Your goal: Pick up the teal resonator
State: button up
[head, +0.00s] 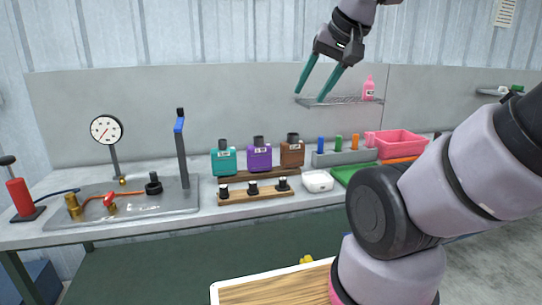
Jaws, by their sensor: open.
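The teal resonator (223,161) is a boxy teal piece with a dark neck on top and a pale label. It stands upright at the left end of a row on a wooden rack (260,173) on the bench. A purple one (259,157) and a brown one (292,153) stand to its right. My gripper (311,97) has two teal fingers spread apart with nothing between them. It hangs high in front of the wall, up and to the right of the teal resonator and well apart from it.
A front wooden strip (254,195) holds small dark-topped pieces. A metal tray (130,210) with a gauge (106,130) and a blue-handled post (181,150) stands left. A white bowl (317,181), pink bin (400,144) and wall shelf (340,101) are right.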

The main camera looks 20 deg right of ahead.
aim_at(224, 158)
jog(key=i+j+z, duration=0.15)
jog(key=i+j, duration=0.25)
jog(key=i+j+z, duration=0.1)
jog(key=i+j, duration=0.25)
jog(key=j, duration=0.15)
jog(key=i+j+z, duration=0.15)
jog(key=i+j, duration=0.2)
jog(key=j, duration=0.1)
